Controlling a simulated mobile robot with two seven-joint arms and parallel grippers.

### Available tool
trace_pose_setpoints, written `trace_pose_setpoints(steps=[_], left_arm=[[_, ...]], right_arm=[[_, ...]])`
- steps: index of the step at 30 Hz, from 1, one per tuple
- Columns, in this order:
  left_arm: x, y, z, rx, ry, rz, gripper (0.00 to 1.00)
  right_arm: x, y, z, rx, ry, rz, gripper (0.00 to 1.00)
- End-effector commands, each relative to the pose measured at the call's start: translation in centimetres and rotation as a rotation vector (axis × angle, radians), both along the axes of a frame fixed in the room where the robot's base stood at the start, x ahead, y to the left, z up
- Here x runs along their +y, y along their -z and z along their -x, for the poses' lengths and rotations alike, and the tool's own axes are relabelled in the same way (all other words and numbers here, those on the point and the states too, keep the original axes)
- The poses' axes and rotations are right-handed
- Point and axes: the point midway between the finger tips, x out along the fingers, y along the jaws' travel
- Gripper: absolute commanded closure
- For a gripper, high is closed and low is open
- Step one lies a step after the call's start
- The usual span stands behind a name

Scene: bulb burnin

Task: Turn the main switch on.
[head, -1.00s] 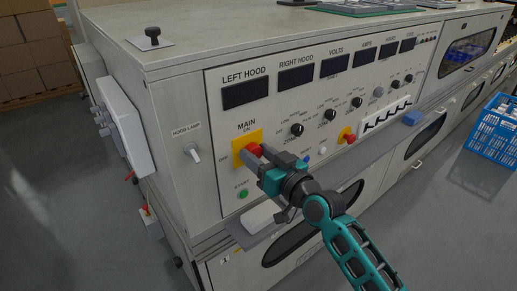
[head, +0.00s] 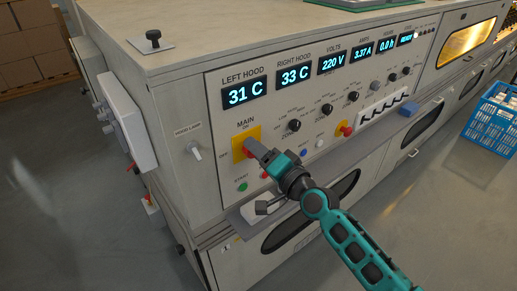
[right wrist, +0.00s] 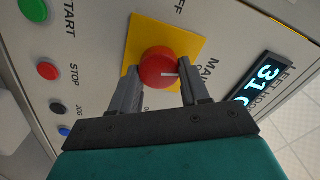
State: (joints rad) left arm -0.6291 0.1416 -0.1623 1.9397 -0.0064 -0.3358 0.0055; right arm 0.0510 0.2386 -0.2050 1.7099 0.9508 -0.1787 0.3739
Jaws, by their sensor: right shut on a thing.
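The main switch is a red round knob (right wrist: 157,67) on a yellow plate (head: 245,135) at the left of the control panel. My right gripper (head: 252,149) is at the knob, with one finger on each side of it in the right wrist view (right wrist: 160,76), and is shut on it. The knob's white mark points toward the MAIN lettering, away from the OFF lettering. In the head view the gripper hides most of the knob. The panel displays (head: 244,93) are lit and show values such as 31 C, 33 C and 220 V. My left gripper is not in view.
A green START button (right wrist: 33,9) and a red STOP button (right wrist: 48,70) sit close beside the switch. A hood lamp switch (head: 195,151) is to its left. A red emergency knob (head: 346,130) is to the right. A blue crate (head: 488,137) stands at the right.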

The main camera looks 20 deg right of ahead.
Motion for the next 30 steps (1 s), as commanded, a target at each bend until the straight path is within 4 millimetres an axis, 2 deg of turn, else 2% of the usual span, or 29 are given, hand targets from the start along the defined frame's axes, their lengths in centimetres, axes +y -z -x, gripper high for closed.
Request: trace_pose_setpoints(steps=[12,30], left_arm=[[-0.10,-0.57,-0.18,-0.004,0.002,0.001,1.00],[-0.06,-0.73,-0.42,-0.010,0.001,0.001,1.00]], right_arm=[[-0.06,0.11,-0.02,0.082,0.001,-0.225,0.85],[-0.05,0.14,-0.02,0.101,0.000,-0.277,0.85]])
